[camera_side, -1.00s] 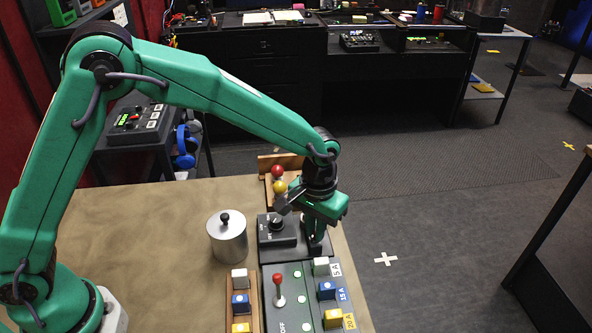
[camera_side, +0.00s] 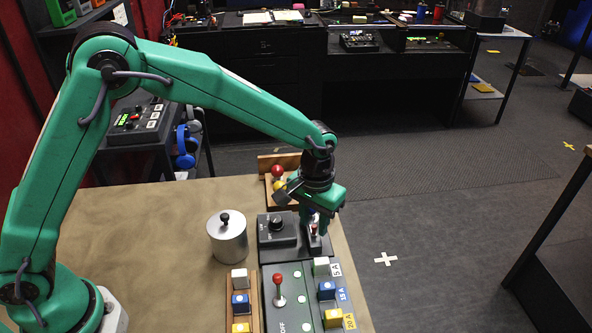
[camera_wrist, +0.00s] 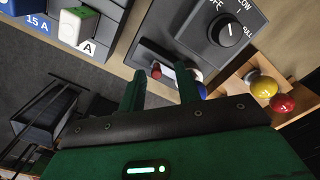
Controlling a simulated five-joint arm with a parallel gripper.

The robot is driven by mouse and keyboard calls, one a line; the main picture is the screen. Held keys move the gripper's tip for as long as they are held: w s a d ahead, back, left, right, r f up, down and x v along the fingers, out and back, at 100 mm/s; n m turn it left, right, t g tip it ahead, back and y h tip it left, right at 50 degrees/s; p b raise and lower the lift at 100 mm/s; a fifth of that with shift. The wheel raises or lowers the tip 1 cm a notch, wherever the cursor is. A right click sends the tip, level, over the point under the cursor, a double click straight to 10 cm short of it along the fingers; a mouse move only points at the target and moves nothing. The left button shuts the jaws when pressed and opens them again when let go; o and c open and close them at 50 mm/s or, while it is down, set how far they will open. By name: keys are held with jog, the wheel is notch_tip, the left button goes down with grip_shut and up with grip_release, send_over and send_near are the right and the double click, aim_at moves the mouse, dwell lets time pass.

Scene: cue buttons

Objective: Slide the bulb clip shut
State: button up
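A dark dimmer panel (camera_side: 270,243) with a round knob (camera_side: 276,224) lies near the table's right edge. On its right part is a small fitting with a red-tipped piece, seen in the wrist view as a red knob (camera_wrist: 156,71) by a pale strip. I take this to be the bulb clip; whether it is open or shut I cannot tell. My gripper (camera_side: 321,232) is above this part, fingers pointing down. In the wrist view its two fingers (camera_wrist: 160,78) are apart, with the red knob showing between them and nothing visibly clamped. A blue bulb (camera_wrist: 201,91) shows partly behind the right finger.
A wooden rack with a red bulb (camera_side: 277,170) and a yellow bulb (camera_wrist: 263,87) stands behind the panel. A metal canister (camera_side: 227,240) is left of it. A switch box (camera_side: 290,273) with a red lever and coloured blocks is in front.

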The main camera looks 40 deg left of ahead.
aim_at(311, 231)
jog(key=shift+r, duration=3.85)
jog(key=shift+a+r, duration=0.1)
jog(key=shift+r, duration=0.05)
jog(key=s+a+r+t, duration=0.3)
jog(key=s+a+r, duration=0.6)
jog(key=a+r, duration=0.3)
jog(key=s+a+t, duration=0.1)
jog(key=s+a, duration=0.3)
jog(key=s, duration=0.2)
jog(key=s+a+f+t, duration=0.1)
jog(key=s+a, duration=0.4)
jog(key=s, duration=0.2)
jog(key=shift+s+t, duration=0.3)
